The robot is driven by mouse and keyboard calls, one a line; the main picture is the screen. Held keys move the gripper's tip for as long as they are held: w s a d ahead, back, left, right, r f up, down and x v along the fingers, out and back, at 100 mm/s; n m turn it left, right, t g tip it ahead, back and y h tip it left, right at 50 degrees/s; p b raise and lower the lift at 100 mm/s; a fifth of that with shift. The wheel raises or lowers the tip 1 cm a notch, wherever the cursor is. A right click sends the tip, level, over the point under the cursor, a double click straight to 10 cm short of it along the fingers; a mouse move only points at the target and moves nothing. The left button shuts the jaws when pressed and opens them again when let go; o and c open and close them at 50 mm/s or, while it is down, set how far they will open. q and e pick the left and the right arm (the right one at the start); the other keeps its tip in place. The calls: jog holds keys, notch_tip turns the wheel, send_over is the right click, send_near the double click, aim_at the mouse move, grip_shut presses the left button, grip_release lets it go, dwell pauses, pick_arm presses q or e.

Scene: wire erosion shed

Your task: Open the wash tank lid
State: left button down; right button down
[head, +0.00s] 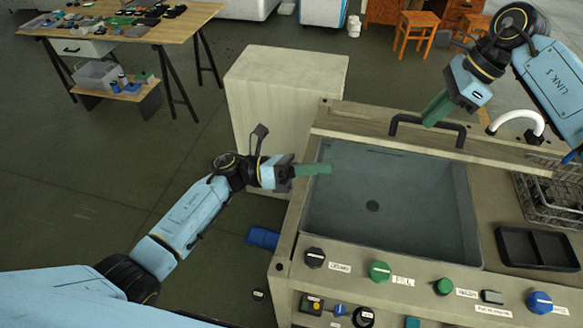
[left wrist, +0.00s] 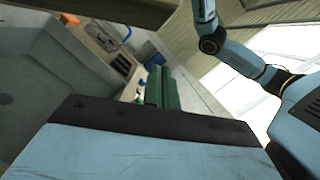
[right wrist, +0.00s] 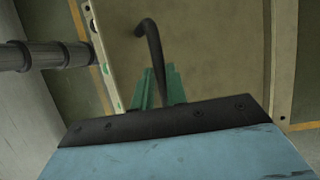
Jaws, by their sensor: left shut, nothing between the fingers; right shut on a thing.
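The wash tank (head: 465,225) is a grey-green basin set in a beige bench, and its inside is open to view with a dark drain. The beige lid (head: 350,122) shows as a narrow strip along the basin's back edge; its exact tilt is hard to judge. Its black arched handle (head: 456,127) also shows in the right wrist view (right wrist: 153,45).
Labelled knobs, including a green one (head: 380,271) and a blue one (head: 539,302), line the front panel. A black tray (head: 540,268), wire basket (head: 545,205) and white spout (head: 520,117) are on the right. A beige cabinet (head: 285,85) stands behind left.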

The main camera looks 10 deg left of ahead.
aim_at(325, 133)
pick_arm(q)
jog(key=shift+w+d+r, duration=0.15)
jog(key=shift+w+r, duration=0.45)
jog(key=shift+r, duration=0.25)
jog(key=shift+w+d+r, duration=0.15)
jog(key=shift+w+r, duration=0.45)
jog(key=shift+r, duration=0.25)
pick_arm(e)
jog(key=shift+w+d+f, duration=0.1)
jog(key=shift+f, duration=0.2)
pick_arm(q)
jog(key=shift+w+a+r, duration=0.1)
jog(key=shift+w+r, duration=0.9)
jog(key=shift+r, duration=0.3)
pick_arm(e)
jog(key=shift+f, duration=0.15)
jog(key=c, duration=1.8)
grip_release()
jog(key=shift+c, duration=0.2)
pick_arm(q)
jog(key=shift+w, duration=0.2)
pick_arm(e)
jog(key=o, duration=0.4)
jog(key=shift+w, duration=0.2)
pick_arm(q)
jog(key=shift+f, duration=0.1)
pick_arm(e)
jog(key=shift+o, duration=0.2)
